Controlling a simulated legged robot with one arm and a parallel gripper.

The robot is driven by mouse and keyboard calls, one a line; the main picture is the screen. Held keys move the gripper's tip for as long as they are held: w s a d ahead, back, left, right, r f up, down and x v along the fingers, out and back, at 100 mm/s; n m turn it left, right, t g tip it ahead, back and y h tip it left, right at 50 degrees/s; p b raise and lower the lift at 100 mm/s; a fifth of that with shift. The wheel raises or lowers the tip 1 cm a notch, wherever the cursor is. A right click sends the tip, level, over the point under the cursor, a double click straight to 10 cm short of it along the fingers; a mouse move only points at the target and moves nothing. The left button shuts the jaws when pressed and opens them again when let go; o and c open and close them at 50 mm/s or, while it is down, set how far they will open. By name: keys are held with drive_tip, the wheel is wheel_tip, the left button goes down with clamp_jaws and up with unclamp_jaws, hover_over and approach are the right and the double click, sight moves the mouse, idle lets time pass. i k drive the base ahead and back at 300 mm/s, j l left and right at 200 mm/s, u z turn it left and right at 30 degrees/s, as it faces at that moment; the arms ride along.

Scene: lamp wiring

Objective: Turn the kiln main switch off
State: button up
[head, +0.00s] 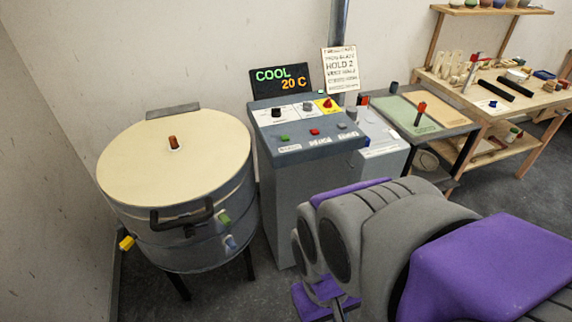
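The kiln (175,165) is a round drum with a cream lid at the left. Beside it stands a grey control console (307,133). A red knob on a yellow plate (327,104) sits at the top right of its panel; it looks like a main switch, but its lettering and exact setting are too small to read. A black knob (276,112) and a grey knob (307,106) are left of it. The display (281,80) reads COOL and 20 C. My purple and grey arm fills the lower right; I cannot make out my gripper.
Green, red and grey buttons line the console's lower panel. A paper sign (340,70) stands behind it. A low white box (380,135), a side table (430,116) and a wooden workbench (500,90) stand to the right.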

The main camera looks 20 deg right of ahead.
sight(328, 104)
drive_tip(key=i+l, duration=0.2)
drive_tip(key=l, duration=0.15)
drive_tip(key=i+l, duration=0.35)
drive_tip(key=l, duration=0.3)
